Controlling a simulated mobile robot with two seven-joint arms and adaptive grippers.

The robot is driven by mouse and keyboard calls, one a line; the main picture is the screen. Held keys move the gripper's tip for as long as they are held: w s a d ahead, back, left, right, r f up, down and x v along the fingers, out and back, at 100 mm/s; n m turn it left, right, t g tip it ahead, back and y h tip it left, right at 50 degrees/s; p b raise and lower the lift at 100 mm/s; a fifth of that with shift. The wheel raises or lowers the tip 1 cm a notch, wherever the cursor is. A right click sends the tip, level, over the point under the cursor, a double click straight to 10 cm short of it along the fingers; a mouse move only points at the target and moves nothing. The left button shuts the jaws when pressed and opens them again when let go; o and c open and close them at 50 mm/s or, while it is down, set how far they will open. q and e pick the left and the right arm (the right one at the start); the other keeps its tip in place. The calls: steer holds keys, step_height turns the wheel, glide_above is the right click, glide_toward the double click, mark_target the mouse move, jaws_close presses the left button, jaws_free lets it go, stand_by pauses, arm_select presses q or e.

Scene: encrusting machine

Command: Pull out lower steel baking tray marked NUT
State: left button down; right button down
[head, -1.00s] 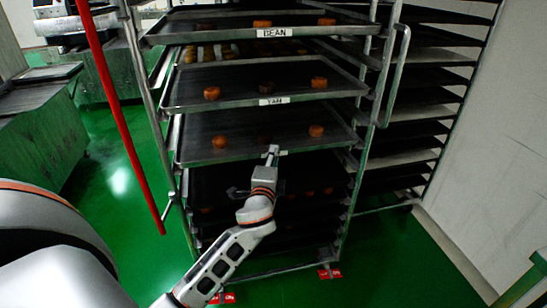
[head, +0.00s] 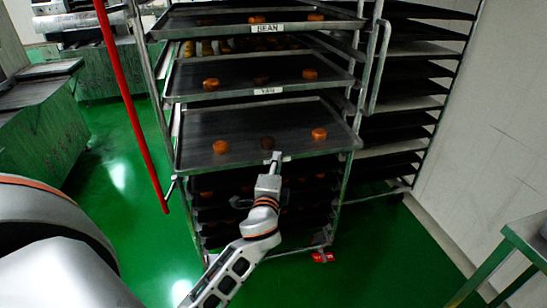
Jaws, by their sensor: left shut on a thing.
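The lower steel baking tray (head: 215,166) is the lowest of three pulled-forward trays on the rack and carries three small round buns, two orange (head: 221,146) and one dark (head: 267,143). It juts forward, level, from the rack. My left gripper (head: 276,157) is shut on the middle of its front rim. The fingers cover most of the white label there, so I cannot read NUT. Above it are the tray labelled YAM (head: 200,97) and the tray labelled BEAN (head: 200,34), each with similar buns. My right gripper is not in view.
The rack's right upright (head: 351,180) stands close beside the tray. Several dark trays fill the rack below. A red pole (head: 128,95) stands at the left, and a second rack (head: 425,100) behind right. A steel table (head: 530,240) is at the right edge. Green floor is clear in front.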

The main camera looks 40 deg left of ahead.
arm_select(q)
steer(key=s+d, duration=0.4)
steer(key=d, duration=0.1)
steer(key=shift+s+d, duration=0.2)
steer(key=shift+s, duration=0.1)
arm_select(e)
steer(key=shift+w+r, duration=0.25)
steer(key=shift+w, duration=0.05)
arm_select(q)
steer(key=c, duration=1.9)
jaws_free()
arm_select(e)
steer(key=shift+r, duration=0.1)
arm_select(q)
steer(key=v, duration=0.7)
steer(key=shift+s+d, duration=0.15)
steer(key=shift+s, duration=0.15)
